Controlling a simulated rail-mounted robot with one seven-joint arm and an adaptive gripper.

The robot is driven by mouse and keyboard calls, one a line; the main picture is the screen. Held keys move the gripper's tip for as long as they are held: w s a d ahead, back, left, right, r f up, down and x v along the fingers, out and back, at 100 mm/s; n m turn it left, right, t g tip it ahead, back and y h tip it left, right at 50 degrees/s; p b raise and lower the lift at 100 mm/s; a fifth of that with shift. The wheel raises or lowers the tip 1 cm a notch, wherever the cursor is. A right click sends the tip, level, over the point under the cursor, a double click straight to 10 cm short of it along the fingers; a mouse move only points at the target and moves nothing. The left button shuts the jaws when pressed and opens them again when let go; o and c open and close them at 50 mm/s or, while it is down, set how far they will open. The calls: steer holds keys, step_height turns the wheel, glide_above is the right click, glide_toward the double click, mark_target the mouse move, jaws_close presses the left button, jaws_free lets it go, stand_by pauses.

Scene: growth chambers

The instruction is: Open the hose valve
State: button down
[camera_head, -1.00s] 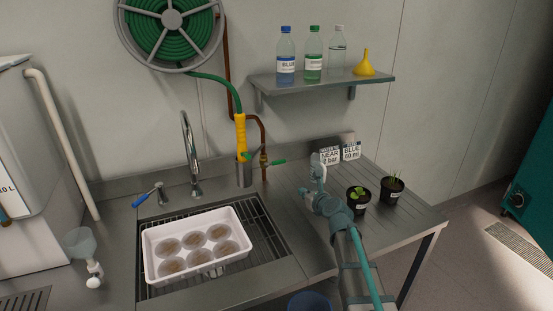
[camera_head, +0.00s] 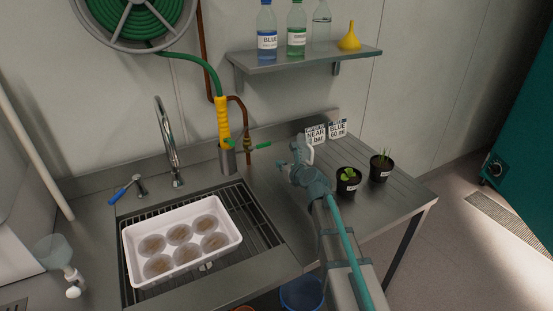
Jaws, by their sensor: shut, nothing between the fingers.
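The hose valve, with a green lever (camera_head: 262,144), sits at the lower end of the copper pipe (camera_head: 244,115) on the wall behind the sink. The lever points to the right. The yellow hose nozzle (camera_head: 223,122) stands upright in a metal holder (camera_head: 227,160) just left of it. My gripper (camera_head: 301,148) is above the steel counter, to the right of the lever and apart from it in the picture. It is shut and empty. Its fingertips are small and partly merge with the wrist in this view.
A white tray (camera_head: 133,240) of several round dishes sits over the sink grate, near the faucet (camera_head: 168,145). Two potted plants (camera_head: 348,182) (camera_head: 381,167) and label cards (camera_head: 316,134) stand by my gripper. A shelf (camera_head: 305,61) holds bottles and a yellow funnel (camera_head: 349,38).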

mark_target(271, 166)
steer(key=p+x, duration=0.1)
steer(key=x, duration=0.9)
steer(key=shift+d+p, duration=0.1)
steer(key=shift+p, duration=0.2)
steer(key=r, duration=0.1)
steer(key=r+p, duration=0.1)
steer(key=r, duration=0.1)
steer(key=shift+s+r, duration=0.2)
steer(key=shift+r, duration=0.3)
steer(key=shift+d+p, duration=0.1)
steer(key=shift+p, duration=0.25)
